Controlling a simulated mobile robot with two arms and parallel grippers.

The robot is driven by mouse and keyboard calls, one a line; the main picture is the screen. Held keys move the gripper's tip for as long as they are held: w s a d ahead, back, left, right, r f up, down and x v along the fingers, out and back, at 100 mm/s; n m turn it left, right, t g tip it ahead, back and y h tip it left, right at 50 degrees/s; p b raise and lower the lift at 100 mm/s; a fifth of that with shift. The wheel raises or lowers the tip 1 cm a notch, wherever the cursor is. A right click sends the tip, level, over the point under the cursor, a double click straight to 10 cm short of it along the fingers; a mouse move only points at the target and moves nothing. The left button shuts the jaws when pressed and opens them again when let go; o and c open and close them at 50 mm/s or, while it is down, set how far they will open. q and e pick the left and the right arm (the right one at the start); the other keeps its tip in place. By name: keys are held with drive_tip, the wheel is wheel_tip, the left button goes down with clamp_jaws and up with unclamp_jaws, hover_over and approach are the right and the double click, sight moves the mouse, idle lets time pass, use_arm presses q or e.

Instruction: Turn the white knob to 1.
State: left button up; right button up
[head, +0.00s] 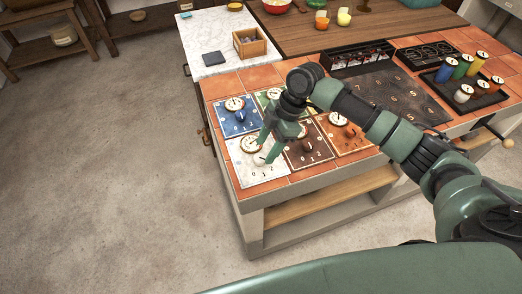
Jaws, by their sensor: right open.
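The white panel (246,174) lies at the front left corner of the tiled counter, with numbers along its front part and a round dial (249,144) at its back. The white knob (260,159) sits near the panel's middle, partly hidden by my right gripper. Which number it points at is too small to tell. My right gripper (268,152) is open and points down over the panel at the knob. I cannot tell whether its fingers touch the knob. My left gripper is out of view.
A blue panel (229,127) lies behind the white one, a brown panel (309,156) to its right, an orange one (352,139) beyond. A tray of coloured cylinders (481,98) is at the right. A wooden box (250,44) stands on the white worktop.

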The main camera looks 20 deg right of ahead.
sight(259, 157)
drive_tip(key=x, duration=0.3)
drive_tip(key=shift+w, duration=0.15)
drive_tip(key=shift+a+f, duration=0.2)
drive_tip(key=shift+f, duration=0.4)
clamp_jaws()
drive_tip(key=shift+r+m+p, duration=0.15)
drive_tip(key=shift+m+p, duration=0.15)
drive_tip(key=shift+p, duration=0.45)
drive_tip(key=m+t+p, duration=0.1)
drive_tip(key=m+p, duration=0.1)
drive_tip(key=p, duration=0.1)
drive_tip(key=m+t+p, duration=0.1)
drive_tip(key=m+p, duration=0.2)
drive_tip(key=shift+a+r+p, duration=0.1)
drive_tip(key=shift+r+p, duration=0.1)
drive_tip(key=shift+p, duration=0.15)
drive_tip(key=shift+m+t+h+p, duration=0.3)
drive_tip(key=shift+m+t+p, duration=0.1)
drive_tip(key=shift+m+p, duration=0.65)
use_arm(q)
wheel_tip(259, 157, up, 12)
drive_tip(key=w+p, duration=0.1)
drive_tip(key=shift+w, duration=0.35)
use_arm(e)
drive_tip(key=shift+f+m, duration=0.25)
drive_tip(key=shift+m, duration=0.4)
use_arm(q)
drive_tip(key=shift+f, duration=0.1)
